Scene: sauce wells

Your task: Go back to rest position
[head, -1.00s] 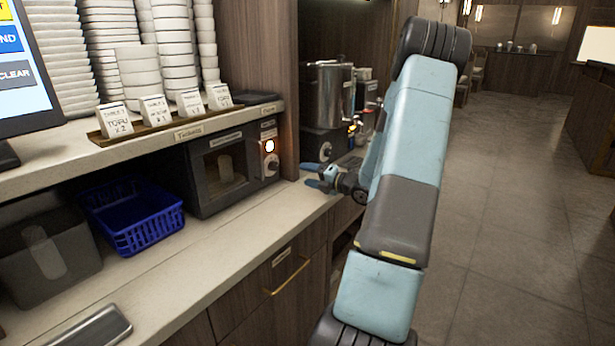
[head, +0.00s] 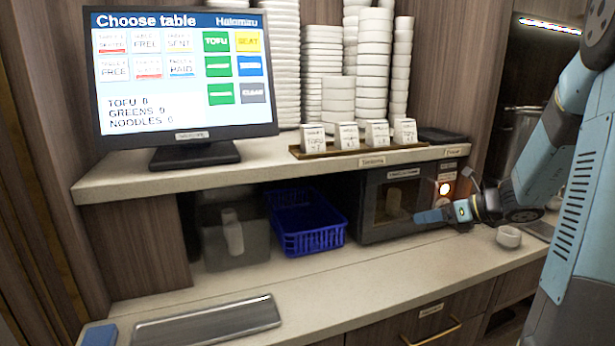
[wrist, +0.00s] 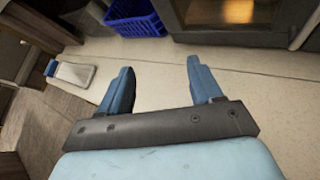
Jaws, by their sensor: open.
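My gripper (head: 432,214) is in front of the microwave-like warmer (head: 392,207), over the lower counter, at the right in the head view. In the wrist view its two blue fingers (wrist: 157,90) are spread apart with nothing between them. Bare counter shows beyond the fingertips. My arm comes in from the right edge of the head view and ends at the gripper.
A blue basket (head: 312,240) and a dark bin (head: 230,255) stand under the shelf (head: 240,172). A screen (head: 180,75), ticket holders and bowl stacks are on the shelf. A grey tray (head: 207,320) lies front left. A small white bowl (head: 509,237) is right of the gripper.

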